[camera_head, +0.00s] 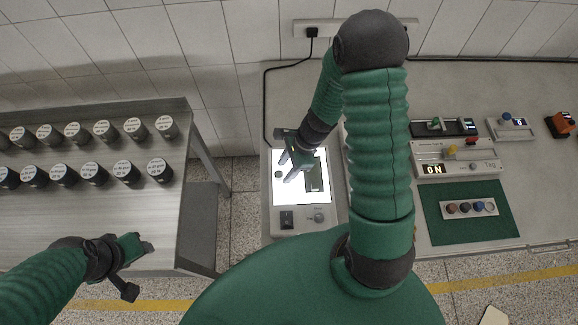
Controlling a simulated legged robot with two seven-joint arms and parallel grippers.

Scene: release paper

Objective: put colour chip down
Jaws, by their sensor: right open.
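A small dark round piece (278,174), possibly the colour chip, lies on the left part of a lit white panel (310,200). It is too small to tell its colour. My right gripper (287,168) is open over the panel, its fingers close to the round piece. I cannot tell whether they touch it. A dark green shape, perhaps a shadow or part of the gripper, shows on the right of the panel. A strip with several coloured round pieces (470,208) lies on a green mat (440,232) at the right. My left gripper (138,268) is open and empty, at the front of the left table.
Several black labelled containers (92,173) stand in two rows on the left metal table (90,222). Control boxes (455,160) and a red-orange device (560,124) stand at the right. A floor gap separates the tables. A cable runs behind the lit panel.

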